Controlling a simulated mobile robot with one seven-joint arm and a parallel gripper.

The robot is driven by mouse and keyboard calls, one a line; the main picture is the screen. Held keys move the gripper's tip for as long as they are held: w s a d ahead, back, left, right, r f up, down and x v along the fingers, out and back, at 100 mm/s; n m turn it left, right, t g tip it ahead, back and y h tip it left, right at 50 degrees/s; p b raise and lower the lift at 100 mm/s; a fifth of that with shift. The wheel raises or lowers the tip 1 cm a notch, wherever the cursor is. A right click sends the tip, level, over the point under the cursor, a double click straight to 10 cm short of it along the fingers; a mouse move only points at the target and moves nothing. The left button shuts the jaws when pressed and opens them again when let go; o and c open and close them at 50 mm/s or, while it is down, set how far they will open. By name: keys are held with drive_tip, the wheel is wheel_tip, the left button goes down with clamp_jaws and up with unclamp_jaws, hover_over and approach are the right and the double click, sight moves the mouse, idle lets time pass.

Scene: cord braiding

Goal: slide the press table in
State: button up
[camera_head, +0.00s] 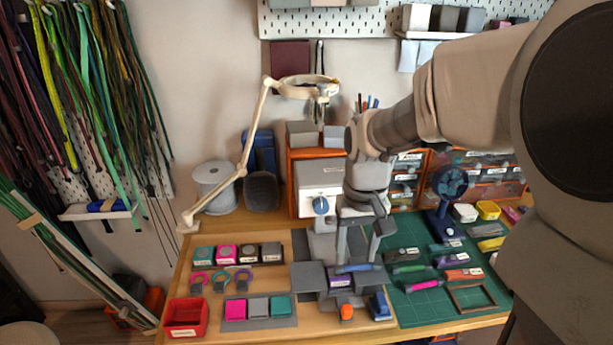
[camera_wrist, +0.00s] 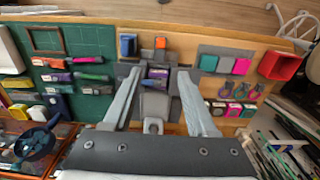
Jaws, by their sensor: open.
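A blue bar (camera_head: 355,268) lies beside the block. My gripper (camera_head: 357,262) is open, fingers pointing down over the press table. In the wrist view the open gripper (camera_wrist: 159,74) has its fingertips on either side of the purple block (camera_wrist: 157,73). I cannot tell whether the fingers touch anything.
A green mat (camera_head: 415,312) with several tools lies on the right. A red bin (camera_head: 186,315) and a grey tray (camera_head: 290,322) of coloured blocks lie on the left. An orange piece (camera_head: 346,312) and a blue piece (camera_head: 380,306) stand in front. A lamp arm (camera_head: 257,125) rises behind left.

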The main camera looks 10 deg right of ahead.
sight(347, 307)
wheel_tip(347, 307, down, 18)
drive_tip(key=b, duration=0.4)
drive_tip(key=shift+c, duration=0.3)
clamp_jaws()
